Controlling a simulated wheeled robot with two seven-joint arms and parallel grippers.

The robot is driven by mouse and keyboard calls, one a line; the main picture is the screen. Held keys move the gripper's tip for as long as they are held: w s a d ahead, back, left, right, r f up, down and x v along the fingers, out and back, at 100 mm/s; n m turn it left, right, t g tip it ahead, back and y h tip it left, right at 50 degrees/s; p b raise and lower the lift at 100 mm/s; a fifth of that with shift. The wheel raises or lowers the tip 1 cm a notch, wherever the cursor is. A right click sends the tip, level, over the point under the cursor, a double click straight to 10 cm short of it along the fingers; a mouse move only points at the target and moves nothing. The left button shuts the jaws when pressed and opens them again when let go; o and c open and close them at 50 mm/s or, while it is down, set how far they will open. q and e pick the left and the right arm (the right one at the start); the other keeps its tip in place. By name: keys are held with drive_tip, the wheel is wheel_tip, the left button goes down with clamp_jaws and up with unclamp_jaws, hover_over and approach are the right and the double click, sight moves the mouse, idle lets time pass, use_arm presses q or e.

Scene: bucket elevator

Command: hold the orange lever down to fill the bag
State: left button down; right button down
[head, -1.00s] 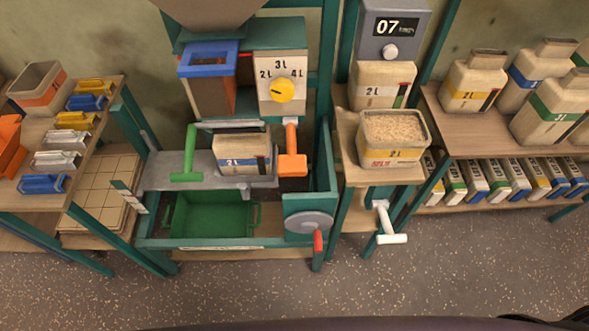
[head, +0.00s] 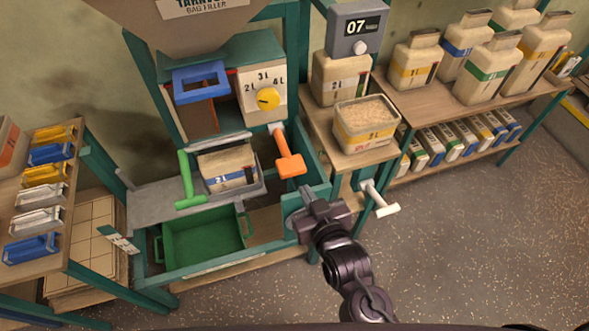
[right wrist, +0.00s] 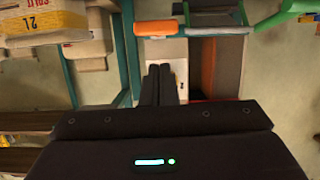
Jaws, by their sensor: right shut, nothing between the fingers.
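The orange lever (head: 290,163) hangs at the front right of the bag filler, below the yellow dial (head: 268,98). In the right wrist view the orange lever (right wrist: 155,28) shows beyond my fingertips. A bag with a blue 2 L label (head: 228,168) sits on the filler's grey shelf, left of the lever; its fill level cannot be seen. My right gripper (head: 304,189) is below and in front of the lever, apart from it. Its fingers (right wrist: 160,70) are shut together and empty. My left gripper is not in view.
A green lever (head: 187,180) hangs left of the bag. A green bin (head: 200,240) sits below. A side stand holds an open grain-filled container (head: 366,125) and a white handle (head: 380,200). The teal frame (head: 318,180) stands close to my right gripper.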

wheel_tip(320, 180, up, 4)
drive_tip(key=shift+s+f+t, duration=0.15)
drive_tip(key=shift+t, duration=0.25)
drive_tip(key=p, duration=0.3)
hover_over(294, 170)
wheel_tip(294, 170, down, 3)
drive_tip(key=shift+s+f, duration=0.3)
drive_tip(key=shift+f, duration=0.3)
drive_tip(key=shift+s+f, duration=0.3)
drive_tip(key=shift+f, duration=0.85)
